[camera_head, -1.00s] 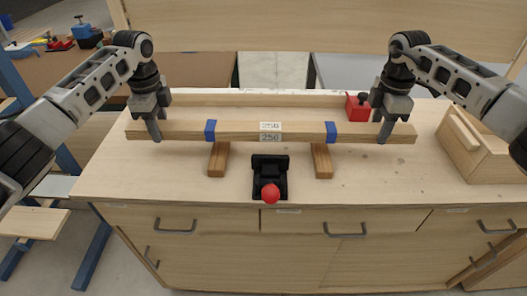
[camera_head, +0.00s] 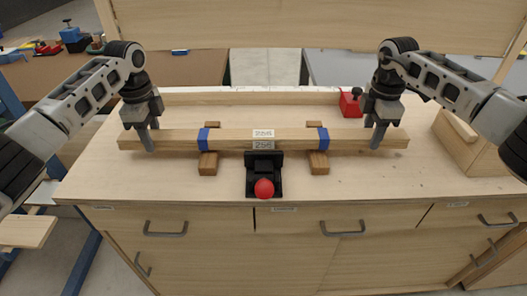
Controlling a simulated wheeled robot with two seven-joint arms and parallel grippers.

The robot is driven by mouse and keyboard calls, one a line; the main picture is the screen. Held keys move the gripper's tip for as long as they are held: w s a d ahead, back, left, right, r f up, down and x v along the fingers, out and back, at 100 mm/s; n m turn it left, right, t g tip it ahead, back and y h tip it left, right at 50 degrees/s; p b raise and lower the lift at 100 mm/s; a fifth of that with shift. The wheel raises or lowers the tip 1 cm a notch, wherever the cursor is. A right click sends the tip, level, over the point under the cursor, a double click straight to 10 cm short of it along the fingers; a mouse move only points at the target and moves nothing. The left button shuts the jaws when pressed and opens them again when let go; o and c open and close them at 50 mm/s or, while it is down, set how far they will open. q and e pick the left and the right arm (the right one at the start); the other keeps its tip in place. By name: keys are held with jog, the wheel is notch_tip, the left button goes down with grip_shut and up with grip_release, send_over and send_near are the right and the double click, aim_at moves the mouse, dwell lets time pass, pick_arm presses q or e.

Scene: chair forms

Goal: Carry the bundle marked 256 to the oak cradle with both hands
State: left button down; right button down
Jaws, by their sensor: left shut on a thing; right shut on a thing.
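The bundle marked 256 (camera_head: 286,139) is a long pale wooden bundle with two blue bands and white labels at its middle. My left gripper (camera_head: 149,143) is shut on it near its left end, and my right gripper (camera_head: 378,138) is shut on it near its right end. It lies level across the picture. Two brown wooden blocks, apparently the oak cradle (camera_head: 208,165), show in front of and behind the bundle, near the blue bands; their middles are hidden by it. I cannot tell whether the bundle touches them.
A black clamp-like fixture (camera_head: 250,180) with a red knob (camera_head: 264,189) stands in front of the bundle's middle. A red block (camera_head: 350,106) sits behind my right gripper. A wooden box (camera_head: 470,150) stands at the bench's right. The front of the bench top (camera_head: 150,180) is mostly clear.

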pick_arm(q)
jog(key=shift+f+b, duration=0.3)
jog(key=shift+f, duration=0.2)
pick_arm(e)
jog(key=shift+f, duration=0.55)
pick_arm(q)
jog(key=c, duration=0.8)
grip_release()
pick_arm(e)
jog(key=c, duration=0.8)
grip_release()
pick_arm(q)
jog(key=shift+r, duration=0.1)
pick_arm(e)
jog(key=shift+r, duration=0.1)
pick_arm(q)
notch_tip(320, 180, up, 11)
jog(key=shift+f, duration=0.1)
pick_arm(e)
jog(key=shift+r, duration=0.1)
pick_arm(q)
jog(key=shift+r, duration=0.6)
pick_arm(e)
notch_tip(320, 180, up, 12)
jog(key=shift+f, duration=0.1)
pick_arm(q)
jog(key=shift+s+f, duration=0.1)
pick_arm(e)
jog(key=shift+s+f, duration=0.1)
